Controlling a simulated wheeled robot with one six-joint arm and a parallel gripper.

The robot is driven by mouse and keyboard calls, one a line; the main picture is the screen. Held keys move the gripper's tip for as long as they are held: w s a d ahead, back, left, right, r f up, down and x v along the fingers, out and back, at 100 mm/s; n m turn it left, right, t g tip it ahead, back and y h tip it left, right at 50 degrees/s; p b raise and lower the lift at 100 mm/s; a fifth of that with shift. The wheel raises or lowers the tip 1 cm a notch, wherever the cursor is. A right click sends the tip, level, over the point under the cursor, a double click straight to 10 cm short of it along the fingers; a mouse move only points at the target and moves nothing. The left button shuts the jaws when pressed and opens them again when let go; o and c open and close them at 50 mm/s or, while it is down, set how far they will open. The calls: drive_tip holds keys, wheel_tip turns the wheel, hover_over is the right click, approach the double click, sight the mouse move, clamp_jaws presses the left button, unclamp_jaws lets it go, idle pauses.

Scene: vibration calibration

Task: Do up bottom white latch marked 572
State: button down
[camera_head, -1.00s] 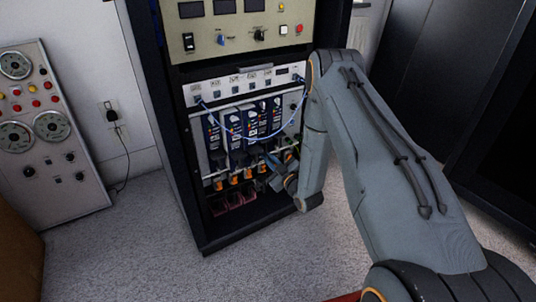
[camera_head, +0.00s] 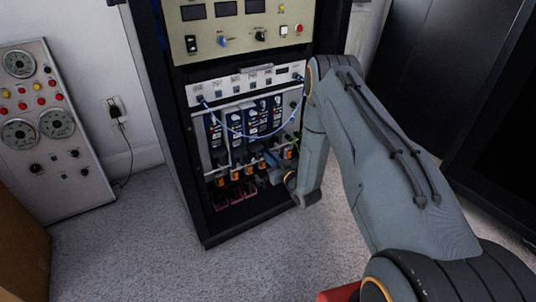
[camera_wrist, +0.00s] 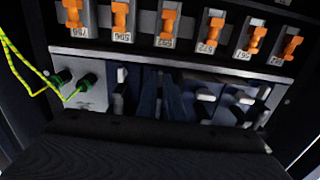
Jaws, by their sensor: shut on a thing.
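In the wrist view a row of pale latch blocks with orange levers runs along the top; one block (camera_wrist: 208,47) has a label that seems to read 572. Below it, on a grey panel, are several white latch handles, such as one (camera_wrist: 205,96) right of my fingers and one (camera_wrist: 122,75) left of them. My gripper (camera_wrist: 165,95) is shut at the gap between these two, apparently on a white latch that its fingers hide. That latch's marking is not visible. In the head view my gripper (camera_head: 273,165) is at the lower right of the rack's modules.
Green connectors (camera_wrist: 85,80) with a yellow-green wire sit left in the wrist view. A blue cable (camera_head: 245,136) hangs across the modules (camera_head: 247,118). A gauge panel (camera_head: 45,130) stands at the left. The carpet (camera_head: 130,240) before the rack is clear.

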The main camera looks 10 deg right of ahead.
drive_tip(key=c, duration=2.2)
unclamp_jaws()
drive_tip(key=p+v, duration=0.2)
drive_tip(key=v, duration=0.5)
drive_tip(key=shift+s+d, duration=0.15)
drive_tip(key=shift+s, duration=0.2)
drive_tip(key=shift+w+r, duration=0.1)
